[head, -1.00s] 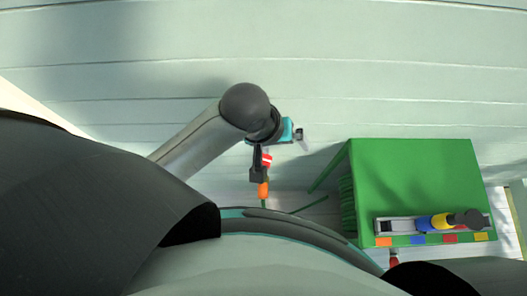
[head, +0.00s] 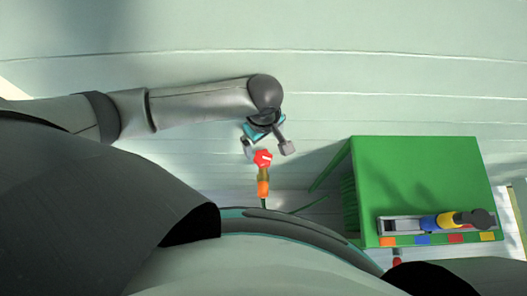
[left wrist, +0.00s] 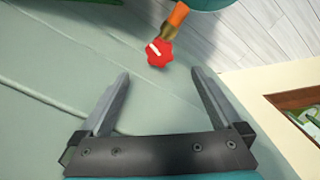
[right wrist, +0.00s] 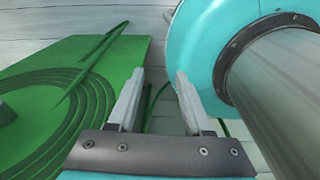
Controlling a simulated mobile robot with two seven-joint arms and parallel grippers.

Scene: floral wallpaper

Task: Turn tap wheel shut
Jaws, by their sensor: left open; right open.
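The red tap wheel (head: 263,158) with a white mark sits on a brass tap (head: 263,173) with an orange fitting (head: 263,189) below it. My left gripper (head: 268,149) is open around or just above the wheel in the head view; I cannot tell the exact depth. In the left wrist view the wheel (left wrist: 160,53) lies ahead of the open, empty fingers (left wrist: 160,75), between their lines and apart from them. My right gripper (right wrist: 159,75) is open and empty, shown only in the right wrist view.
A green table (head: 420,185) stands at the right with a grey tray (head: 400,225) holding a yellow and blue tool (head: 440,221). The pale plank wall (head: 400,60) is behind the tap.

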